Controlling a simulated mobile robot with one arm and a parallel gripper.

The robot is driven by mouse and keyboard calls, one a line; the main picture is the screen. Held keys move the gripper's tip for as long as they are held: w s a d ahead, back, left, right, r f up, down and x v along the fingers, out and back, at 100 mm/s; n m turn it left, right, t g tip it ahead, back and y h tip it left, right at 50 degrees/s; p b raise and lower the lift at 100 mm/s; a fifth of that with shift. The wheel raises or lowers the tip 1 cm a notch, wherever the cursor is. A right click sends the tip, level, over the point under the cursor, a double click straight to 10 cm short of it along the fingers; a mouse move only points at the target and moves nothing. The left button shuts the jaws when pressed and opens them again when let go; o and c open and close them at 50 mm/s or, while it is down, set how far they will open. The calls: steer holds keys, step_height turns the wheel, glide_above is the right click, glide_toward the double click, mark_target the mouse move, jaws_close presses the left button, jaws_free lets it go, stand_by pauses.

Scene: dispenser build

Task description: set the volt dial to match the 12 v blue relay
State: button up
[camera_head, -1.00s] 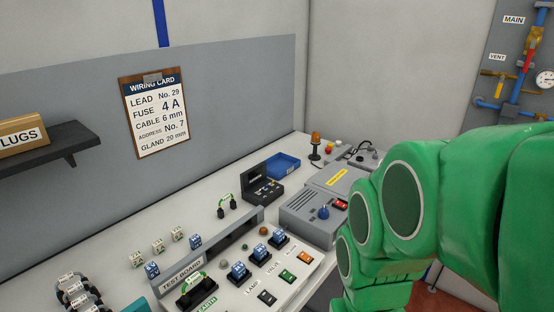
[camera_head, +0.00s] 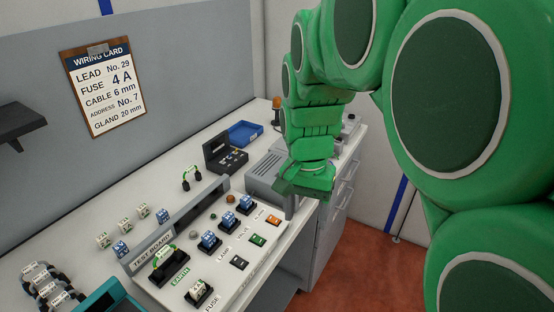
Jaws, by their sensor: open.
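My green gripper (camera_head: 291,206) points down over the right end of the bench, in front of the grey box (camera_head: 262,170). The gap between its fingers is hard to see from here, and nothing shows held in it. The blue volt dial is hidden behind my gripper and arm. Blue relays sit in sockets on the test board, at the left (camera_head: 209,239), middle (camera_head: 229,219) and right (camera_head: 246,203). Two more blue blocks, one (camera_head: 121,249) and another (camera_head: 162,215), stand loose behind the board. Their markings are too small to read.
The test board (camera_head: 152,250) carries green, orange and black switches. Behind it are a black case (camera_head: 222,153) and a blue tray (camera_head: 245,133). A wiring card (camera_head: 103,90) hangs on the panel. My own arm covers much of the right side; red floor shows below the bench.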

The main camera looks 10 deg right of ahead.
steer(key=w+d+f+m, duration=0.1)
steer(key=w+m, duration=0.3)
steer(key=w, duration=0.5)
steer(key=w+d+f+m, duration=0.2)
steer(key=w+m, duration=0.2)
steer(key=w, duration=0.6)
steer(key=w+d+f+m+t, duration=0.1)
steer(key=w+m, duration=0.2)
steer(key=w, duration=0.6)
steer(key=shift+w+d+f+m, duration=0.3)
steer(key=shift+d+f+m, duration=0.1)
steer(key=shift+w+d+f+m, duration=0.1)
steer(key=shift+w+f+m, duration=0.25)
steer(key=shift+w, duration=0.25)
steer(key=shift+f, duration=3.8)
steer(key=c, duration=1)
